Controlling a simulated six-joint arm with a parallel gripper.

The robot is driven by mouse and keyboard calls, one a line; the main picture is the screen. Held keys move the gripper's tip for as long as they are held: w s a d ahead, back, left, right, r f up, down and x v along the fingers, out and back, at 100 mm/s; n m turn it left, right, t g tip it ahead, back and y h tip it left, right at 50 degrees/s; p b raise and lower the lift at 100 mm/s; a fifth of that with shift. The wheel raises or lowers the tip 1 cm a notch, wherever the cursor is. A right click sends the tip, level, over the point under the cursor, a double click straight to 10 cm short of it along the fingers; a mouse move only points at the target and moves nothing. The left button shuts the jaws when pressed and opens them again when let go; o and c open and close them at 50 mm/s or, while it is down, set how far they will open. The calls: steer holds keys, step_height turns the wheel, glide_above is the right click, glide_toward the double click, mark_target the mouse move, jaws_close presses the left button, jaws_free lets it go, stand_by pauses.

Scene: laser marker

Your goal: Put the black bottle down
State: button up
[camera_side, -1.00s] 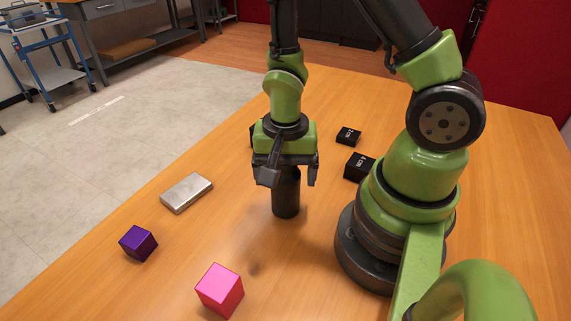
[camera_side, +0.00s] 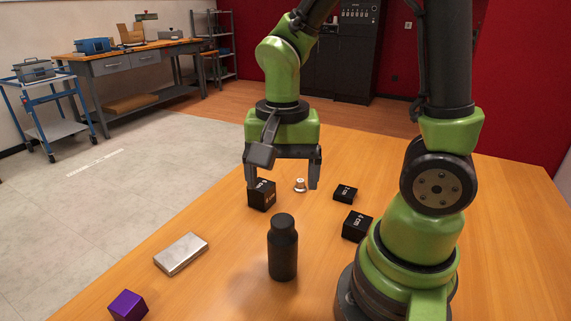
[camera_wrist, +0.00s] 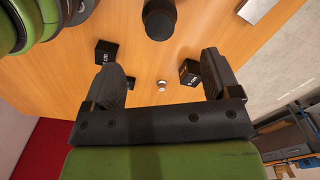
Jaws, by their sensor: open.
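The black bottle (camera_side: 283,250) stands upright on the wooden table in the side view, with nothing touching it. In the wrist view the bottle (camera_wrist: 159,18) shows at the top edge, partly cut off. My gripper (camera_side: 283,182) is open and empty, raised above the table and behind the bottle as the side camera sees it. In the wrist view its two fingers (camera_wrist: 160,75) are spread wide with no object held between them.
Black cubes (camera_side: 262,194), (camera_side: 356,226) and a small black block (camera_side: 345,193) lie on the table (camera_side: 205,285). A small white and metal piece (camera_side: 300,185) sits near the gripper. A silver box (camera_side: 181,254) and a purple cube (camera_side: 128,306) lie front left.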

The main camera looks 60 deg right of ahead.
steer(key=s+a+r+n+t+y, duration=0.2)
steer(key=s+r+n+t, duration=0.3)
steer(key=r, duration=0.6)
steer(key=n+t, duration=0.2)
steer(key=n, duration=0.1)
steer(key=shift+a+r+n, duration=0.35)
steer(key=shift+a+n, duration=0.05)
steer(key=shift+o, duration=0.3)
stand_by(1.1)
